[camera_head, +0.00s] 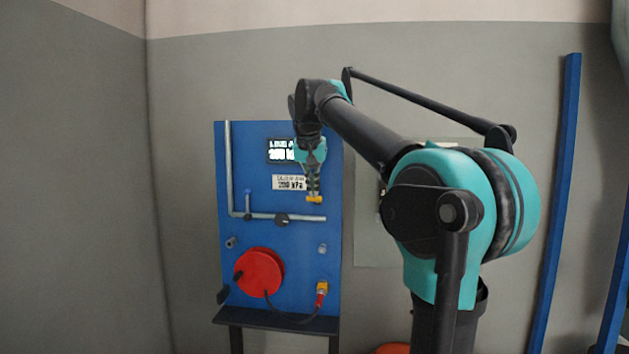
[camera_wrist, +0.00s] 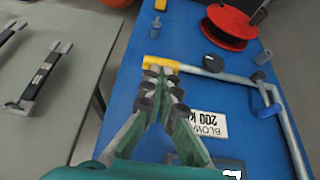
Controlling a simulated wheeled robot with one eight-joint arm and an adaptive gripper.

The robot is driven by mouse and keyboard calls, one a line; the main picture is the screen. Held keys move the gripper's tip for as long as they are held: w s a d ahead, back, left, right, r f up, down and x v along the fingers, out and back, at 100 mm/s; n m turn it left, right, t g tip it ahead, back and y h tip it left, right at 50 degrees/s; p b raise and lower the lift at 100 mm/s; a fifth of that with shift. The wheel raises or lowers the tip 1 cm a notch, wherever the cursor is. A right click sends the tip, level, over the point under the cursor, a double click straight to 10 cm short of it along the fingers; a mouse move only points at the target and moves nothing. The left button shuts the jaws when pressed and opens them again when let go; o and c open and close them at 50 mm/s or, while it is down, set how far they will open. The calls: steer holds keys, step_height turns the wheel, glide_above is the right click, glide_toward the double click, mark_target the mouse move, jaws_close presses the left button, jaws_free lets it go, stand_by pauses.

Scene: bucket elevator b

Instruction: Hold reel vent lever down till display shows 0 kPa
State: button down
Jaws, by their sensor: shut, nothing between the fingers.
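A blue panel (camera_head: 300,235) stands against the wall. Its black display (camera_head: 279,150) shows white text, partly covered by my gripper; the figure is too blurred to read surely. A yellow-ended piece (camera_head: 315,199), which may be the vent lever, sits at the right end of the grey pipe; its yellow end (camera_wrist: 155,61) also shows in the wrist view. My gripper (camera_head: 314,193) is shut and empty, fingers pointing down, its tips (camera_wrist: 161,70) right at the yellow end; I cannot tell if they touch. A label (camera_wrist: 208,118) reads "BLOW" and 200 kPa.
A red reel (camera_head: 259,272) with a dark hose to a yellow fitting (camera_head: 322,287) is low on the panel. A grey pipe (camera_head: 229,170) with a blue handle (camera_head: 248,203) and dark knob (camera_head: 282,219) crosses it. A blue post (camera_head: 557,200) stands at right.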

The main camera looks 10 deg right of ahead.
steer(key=shift+s+a+f+t+h, duration=0.2)
steer(key=shift+s+f+t, duration=0.1)
steer(key=shift+f+t, duration=0.3)
steer(key=shift+s+a+f+t+h, duration=0.1)
steer(key=shift+s+f+t+h, duration=0.15)
steer(key=shift+f+t, duration=0.3)
steer(key=shift+s+f+t+h, duration=0.2)
steer(key=shift+f+t, duration=0.4)
steer(key=shift+f, duration=0.15)
steer(key=shift+s+f+t+h, duration=0.15)
steer(key=shift+f+t, duration=0.4)
steer(key=shift+f, duration=0.3)
stand_by(1.8)
